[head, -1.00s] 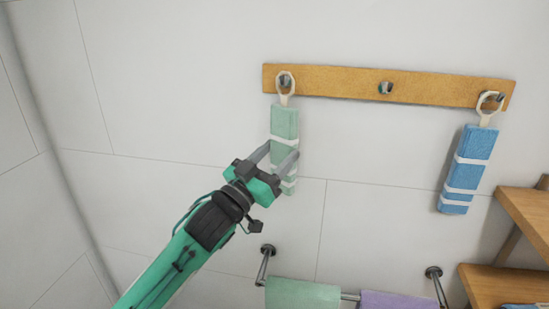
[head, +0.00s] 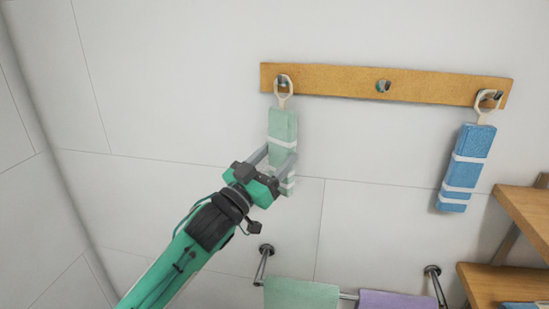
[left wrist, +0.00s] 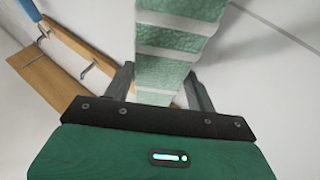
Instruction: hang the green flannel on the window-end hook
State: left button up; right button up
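The green flannel (head: 283,128) is a long folded strip with white bands. It is upright against the wall, its pale loop (head: 283,92) around the left hook (head: 283,80) of a wooden rail. My left gripper (head: 281,157) has a finger on each side of the flannel's lower part and appears shut on it. In the left wrist view, the flannel (left wrist: 165,72) runs between the two fingers (left wrist: 162,92). How the loop sits behind the hook is hard to see. My right gripper is not in view.
The wooden rail (head: 335,79) has an empty middle hook (head: 383,86). A blue flannel (head: 467,165) hangs from its right hook. Below, a bar holds a green towel (head: 300,293) and a purple towel (head: 395,300). Wooden shelves (head: 525,215) stand at the right.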

pick_arm(q)
jog(key=o, duration=0.4)
jog(key=shift+f, duration=0.1)
